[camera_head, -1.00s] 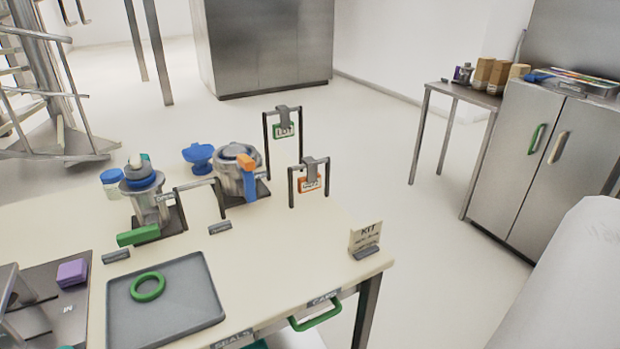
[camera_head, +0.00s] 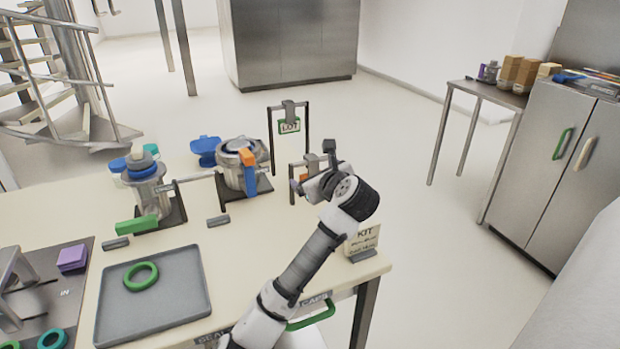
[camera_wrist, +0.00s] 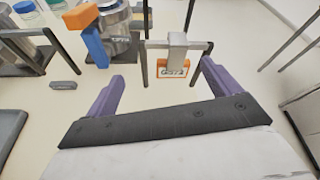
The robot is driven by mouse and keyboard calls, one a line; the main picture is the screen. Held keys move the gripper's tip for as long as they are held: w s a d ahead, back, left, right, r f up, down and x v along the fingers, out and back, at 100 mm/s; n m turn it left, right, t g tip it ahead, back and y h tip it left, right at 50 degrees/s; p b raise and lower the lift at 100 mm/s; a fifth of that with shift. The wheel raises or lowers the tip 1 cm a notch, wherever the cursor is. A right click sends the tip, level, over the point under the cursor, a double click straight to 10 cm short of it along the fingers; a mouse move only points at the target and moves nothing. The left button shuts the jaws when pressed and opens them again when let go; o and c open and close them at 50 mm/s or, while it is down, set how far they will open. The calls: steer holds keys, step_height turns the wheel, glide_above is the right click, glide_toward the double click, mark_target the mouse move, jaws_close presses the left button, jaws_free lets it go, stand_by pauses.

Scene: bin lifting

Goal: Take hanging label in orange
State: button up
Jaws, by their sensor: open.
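The hanging label in orange (camera_wrist: 173,70) hangs by a grey clip from the bar of a small dark stand (camera_wrist: 205,52) in the wrist view. It has an orange frame around a pale face with dark writing. In the head view my wrist covers most of it, and only a bit of orange (camera_head: 304,178) shows. My gripper (camera_wrist: 162,82) is open and empty. Its two purple fingers reach toward the label, one to each side in the wrist view. The label appears beyond the fingertips, and nothing is between the fingers.
A taller stand holds a green-framed label (camera_head: 289,126) behind. A metal pot (camera_head: 238,165) with an orange and blue handle stands to the left. A KIT sign (camera_head: 362,240) stands near the table's right corner. A grey tray (camera_head: 190,312) holds a green ring.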

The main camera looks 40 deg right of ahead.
mark_target(311, 172)
steer(key=s+d+f+m+y, duration=0.1)
steer(key=s+d+f+m, duration=0.1)
steer(key=s+d+f, duration=0.1)
steer(key=shift+g, duration=0.3)
steer(key=p+x, duration=0.1)
steer(key=x, duration=0.6)
steer(key=shift+w+f+p, duration=0.25)
steer(key=shift+f+p, duration=0.05)
steer(key=shift+p, duration=0.05)
steer(key=shift+p+x, duration=1)
steer(key=shift+x, duration=1.9)
steer(key=c, duration=1)
